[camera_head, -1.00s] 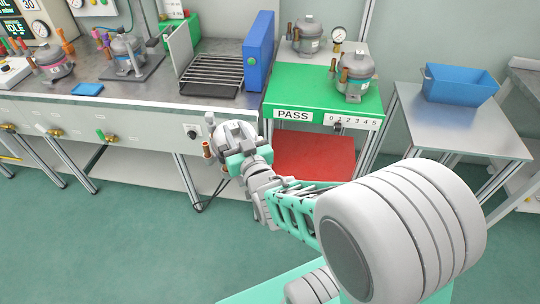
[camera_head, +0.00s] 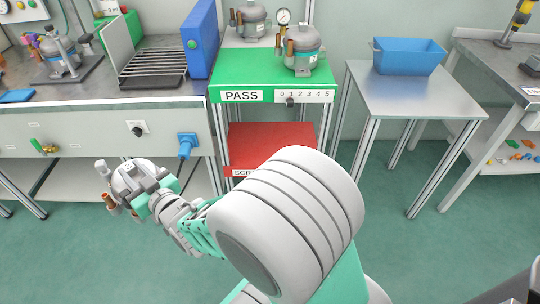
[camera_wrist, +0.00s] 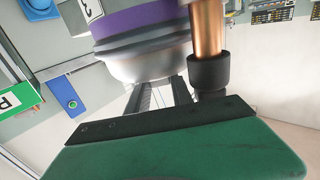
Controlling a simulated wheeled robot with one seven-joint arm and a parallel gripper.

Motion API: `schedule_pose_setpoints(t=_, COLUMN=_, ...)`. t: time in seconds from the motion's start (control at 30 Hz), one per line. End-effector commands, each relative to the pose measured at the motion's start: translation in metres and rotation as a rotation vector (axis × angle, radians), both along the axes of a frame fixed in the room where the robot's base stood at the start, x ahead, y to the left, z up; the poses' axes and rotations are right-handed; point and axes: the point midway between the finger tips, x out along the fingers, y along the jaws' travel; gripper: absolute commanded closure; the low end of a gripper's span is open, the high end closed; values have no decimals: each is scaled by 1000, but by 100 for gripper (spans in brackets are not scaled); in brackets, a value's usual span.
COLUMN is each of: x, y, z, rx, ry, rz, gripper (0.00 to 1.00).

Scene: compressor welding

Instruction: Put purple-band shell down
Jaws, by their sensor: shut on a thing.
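My gripper (camera_head: 150,192) is shut on the purple-band shell (camera_head: 131,178), a grey compressor shell with copper tubes. It is held in the air in front of the bench, clear of any surface. In the wrist view the shell (camera_wrist: 150,60) fills the top, with its purple band and a copper tube (camera_wrist: 206,35) with a dark collar beside it. The gripper fingers (camera_wrist: 158,96) reach under the shell's lower rim.
A blue bin (camera_head: 408,58) stands on the grey side table (camera_head: 400,100). The bench has a wire rack (camera_head: 153,65) and blue panel (camera_head: 201,38).

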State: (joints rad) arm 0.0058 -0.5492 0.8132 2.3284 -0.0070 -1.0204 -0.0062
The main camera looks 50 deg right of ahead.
Motion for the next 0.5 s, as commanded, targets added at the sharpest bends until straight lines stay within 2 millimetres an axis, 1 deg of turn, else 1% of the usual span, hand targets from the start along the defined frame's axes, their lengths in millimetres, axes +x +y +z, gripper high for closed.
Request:
schedule_pose_setpoints(t=0.03, x=1, y=1, z=-37, rx=1, ry=-6, rz=3, gripper=100)
schedule_pose_setpoints(t=0.2, x=1, y=1, z=-96, rx=0, ry=-6, rz=3, gripper=100)
schedule_pose_setpoints(t=0.3, x=1, y=1, z=-123, rx=0, ry=-7, rz=2, gripper=100)
schedule_pose_setpoints(t=0.4, x=1, y=1, z=-145, rx=0, ry=-7, rz=2, gripper=100)
schedule_pose_setpoints(t=0.5, x=1, y=1, z=-160, rx=0, ry=-7, rz=2, gripper=100)
